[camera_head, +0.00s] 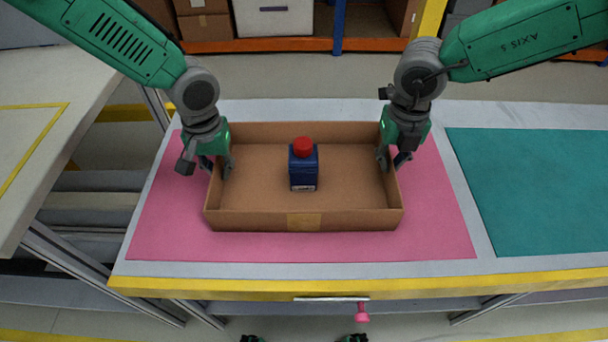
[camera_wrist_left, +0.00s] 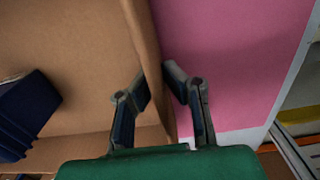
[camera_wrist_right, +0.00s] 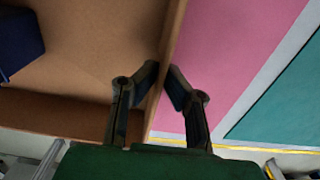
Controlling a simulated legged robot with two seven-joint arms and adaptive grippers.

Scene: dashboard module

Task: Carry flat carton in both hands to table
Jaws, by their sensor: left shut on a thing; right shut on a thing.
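The flat open carton (camera_head: 250,200) sits on or just over the pink mat (camera_head: 300,248) on the table (camera_head: 480,268); I cannot tell if it touches. A blue bottle with a red cap (camera_head: 304,168) stands upright inside it. My left gripper (camera_head: 220,168) is shut on the carton's left wall, one finger on each side, as the left wrist view (camera_wrist_left: 160,85) shows. My right gripper (camera_head: 390,158) is shut on the right wall, also seen in the right wrist view (camera_wrist_right: 166,85). The carton looks level.
A teal mat (camera_head: 530,190) covers the table to the right. A white surface with a yellow line (camera_head: 40,120) stands close at the left. A pink knob (camera_head: 362,312) hangs at the front edge. Shelves with boxes (camera_head: 275,18) stand behind.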

